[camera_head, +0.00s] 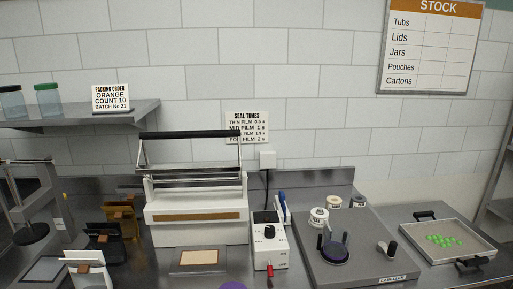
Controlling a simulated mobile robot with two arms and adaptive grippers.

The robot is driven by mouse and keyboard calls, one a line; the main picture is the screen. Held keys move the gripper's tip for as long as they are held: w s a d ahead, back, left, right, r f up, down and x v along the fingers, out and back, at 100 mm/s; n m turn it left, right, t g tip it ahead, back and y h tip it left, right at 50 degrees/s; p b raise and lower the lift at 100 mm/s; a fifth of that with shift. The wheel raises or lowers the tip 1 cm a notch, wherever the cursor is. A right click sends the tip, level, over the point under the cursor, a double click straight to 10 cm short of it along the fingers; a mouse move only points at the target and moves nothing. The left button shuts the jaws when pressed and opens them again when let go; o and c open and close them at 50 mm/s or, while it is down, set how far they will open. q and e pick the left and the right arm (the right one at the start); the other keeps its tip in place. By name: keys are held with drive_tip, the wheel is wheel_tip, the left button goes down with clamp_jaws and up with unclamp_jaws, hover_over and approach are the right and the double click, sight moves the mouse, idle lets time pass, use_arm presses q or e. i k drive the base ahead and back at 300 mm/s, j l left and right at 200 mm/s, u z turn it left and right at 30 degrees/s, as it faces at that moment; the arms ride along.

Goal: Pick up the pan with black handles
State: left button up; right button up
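The pan (474,243) with black handles sits on the steel counter at the far right. It is a shallow, light grey rectangular tray. One black handle (425,215) is on its far side and the other (472,264) is on its near side. Several small green pieces (443,240) lie grouped in the middle of the pan. Neither of my grippers shows in the view.
A grey labeller plate (352,265) with upright posts and rolls stands just left of the pan. Further left are a white control box (269,245) and a white sealer (195,216). A wire-like shelf unit (500,208) stands right of the pan.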

sight(447, 239)
drive_tip(key=k+l+z, duration=0.1)
drive_tip(key=z, duration=1.25)
